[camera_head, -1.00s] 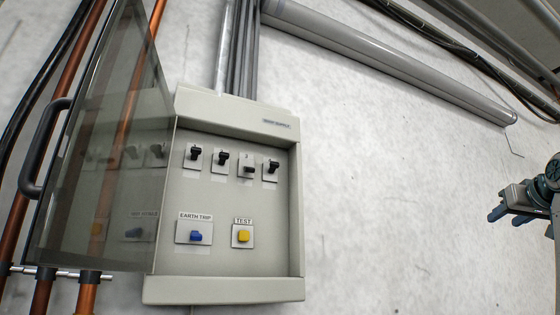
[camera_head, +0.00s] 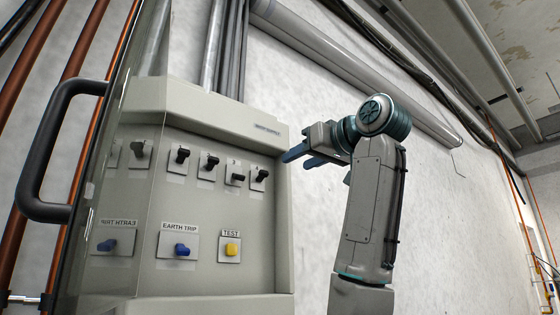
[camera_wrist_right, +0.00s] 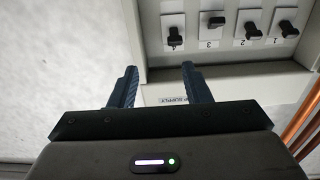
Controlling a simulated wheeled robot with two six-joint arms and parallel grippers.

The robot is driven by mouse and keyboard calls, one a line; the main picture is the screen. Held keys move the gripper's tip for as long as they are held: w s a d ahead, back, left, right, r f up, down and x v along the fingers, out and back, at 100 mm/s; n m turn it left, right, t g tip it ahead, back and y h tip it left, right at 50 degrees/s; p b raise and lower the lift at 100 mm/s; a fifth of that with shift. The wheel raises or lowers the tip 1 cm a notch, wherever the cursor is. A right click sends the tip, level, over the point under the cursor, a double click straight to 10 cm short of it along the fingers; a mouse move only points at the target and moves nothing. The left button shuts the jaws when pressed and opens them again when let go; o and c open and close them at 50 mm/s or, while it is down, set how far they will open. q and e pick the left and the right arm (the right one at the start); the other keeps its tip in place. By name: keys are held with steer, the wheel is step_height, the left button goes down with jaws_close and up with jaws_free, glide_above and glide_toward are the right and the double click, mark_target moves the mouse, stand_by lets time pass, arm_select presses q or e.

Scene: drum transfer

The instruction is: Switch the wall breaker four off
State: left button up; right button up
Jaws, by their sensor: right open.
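Breaker four (camera_head: 260,176) is the rightmost black lever in the top row of the grey wall breaker box (camera_head: 212,285). Its lever is up, like those of one and two, while breaker three (camera_head: 236,178) has its lever down. In the right wrist view, breaker four (camera_wrist_right: 175,37) is the leftmost lever, seen upside down. My right gripper (camera_head: 298,158) is open and empty at the right edge of the box, apart from the lever. Its two blue fingers (camera_wrist_right: 158,78) also show in the wrist view, pointing toward the box's edge. My left gripper is not in view.
The box's clear door (camera_head: 95,190), with a dark handle (camera_head: 30,160), stands open on the left. A blue earth trip switch (camera_head: 182,250) and a yellow test button (camera_head: 232,249) sit below the breakers. Pipes run left and above.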

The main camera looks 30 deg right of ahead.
mark_target(266, 172)
steer(key=w+a, duration=0.1)
steer(key=w, duration=0.1)
steer(key=w+a+p, duration=0.1)
steer(key=w, duration=0.2)
steer(key=w+a+p, duration=0.1)
steer(key=w, duration=0.1)
steer(key=shift+w+a+r, duration=0.1)
steer(key=shift+w+a, duration=0.2)
steer(key=shift+a, duration=0.05)
steer(key=shift+w+a+p, duration=0.2)
steer(key=shift+w+p, duration=0.25)
steer(key=shift+w, duration=0.25)
steer(key=shift+s+d, duration=0.15)
steer(key=shift+d, duration=0.2)
steer(key=shift+s+d, duration=0.3)
steer(key=shift+d, duration=0.15)
steer(key=shift+c, duration=0.2)
steer(key=shift+w+a, duration=0.15)
steer(key=c, duration=0.3)
steer(key=shift+a, duration=0.15)
steer(key=c, duration=0.4)
jaws_close()
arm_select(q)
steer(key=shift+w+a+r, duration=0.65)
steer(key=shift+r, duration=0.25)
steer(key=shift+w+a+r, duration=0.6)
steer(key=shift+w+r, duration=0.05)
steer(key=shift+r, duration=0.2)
